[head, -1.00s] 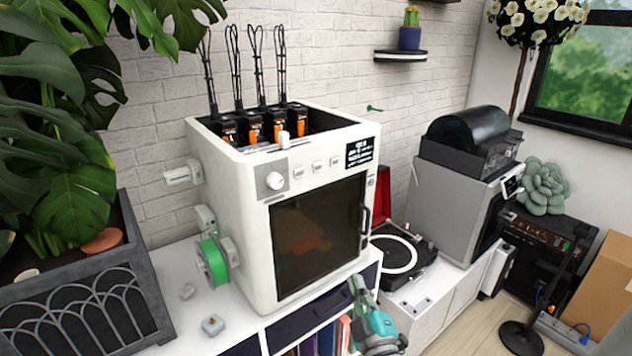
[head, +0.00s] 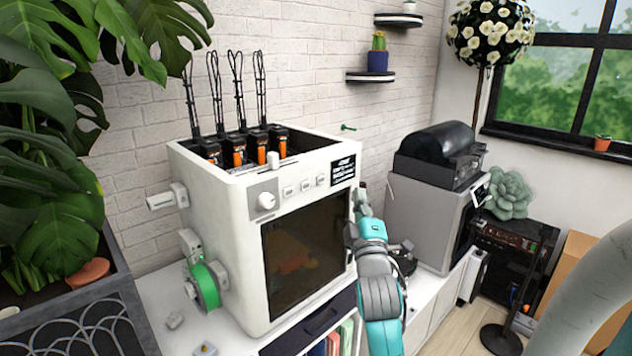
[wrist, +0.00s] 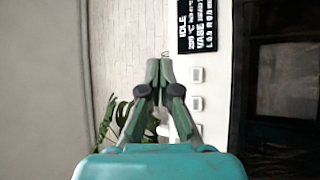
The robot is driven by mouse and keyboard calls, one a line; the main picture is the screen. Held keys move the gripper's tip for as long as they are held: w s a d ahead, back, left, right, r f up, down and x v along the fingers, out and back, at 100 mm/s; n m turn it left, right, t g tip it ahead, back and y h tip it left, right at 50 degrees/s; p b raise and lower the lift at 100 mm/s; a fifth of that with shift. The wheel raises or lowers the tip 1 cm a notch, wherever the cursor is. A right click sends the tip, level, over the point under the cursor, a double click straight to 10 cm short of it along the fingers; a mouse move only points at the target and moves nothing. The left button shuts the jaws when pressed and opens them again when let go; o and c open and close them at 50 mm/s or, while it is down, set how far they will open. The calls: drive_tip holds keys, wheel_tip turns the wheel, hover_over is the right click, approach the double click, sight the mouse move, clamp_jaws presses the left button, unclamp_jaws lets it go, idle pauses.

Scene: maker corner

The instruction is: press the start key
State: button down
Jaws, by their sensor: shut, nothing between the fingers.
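A white 3D printer (head: 215,215) stands on the white cabinet. Its front top strip has a round knob (head: 267,201), three small keys (head: 305,186) and a black display (head: 343,170). The key lettering is too small to read, so I cannot tell which is the start key. In the wrist view the display (wrist: 197,25) reads IDLE, with keys (wrist: 197,75) below it in the picture. My gripper (head: 361,192) is shut and empty, by the printer's right front edge below the display. In the wrist view its fingertips (wrist: 159,62) appear left of the keys, seemingly apart from them.
The printer's dark door (head: 305,245) is closed. A green filament spool (head: 206,287) hangs on its left side. A grey machine (head: 425,215) with a black dome stands to the right. A large plant (head: 60,180) fills the left. The record player is mostly hidden behind my arm.

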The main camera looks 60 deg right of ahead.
drive_tip(key=shift+w, duration=0.15)
drive_tip(key=shift+w+d, duration=0.35)
drive_tip(key=shift+w, duration=1.05)
drive_tip(key=shift+w+d, duration=0.35)
drive_tip(key=shift+w, duration=1)
drive_tip(key=shift+w+d, duration=0.35)
drive_tip(key=shift+w, duration=1.05)
drive_tip(key=shift+w+d, duration=0.1)
drive_tip(key=shift+w, duration=0.3)
drive_tip(key=shift+w, duration=0.35)
drive_tip(key=shift+s, duration=0.8)
drive_tip(key=shift+s, duration=0.1)
drive_tip(key=shift+s+a, duration=0.25)
drive_tip(key=shift+s, duration=0.55)
drive_tip(key=shift+s+a, duration=0.2)
drive_tip(key=shift+s, duration=0.55)
drive_tip(key=shift+s+a, duration=0.25)
drive_tip(key=shift+s, duration=0.55)
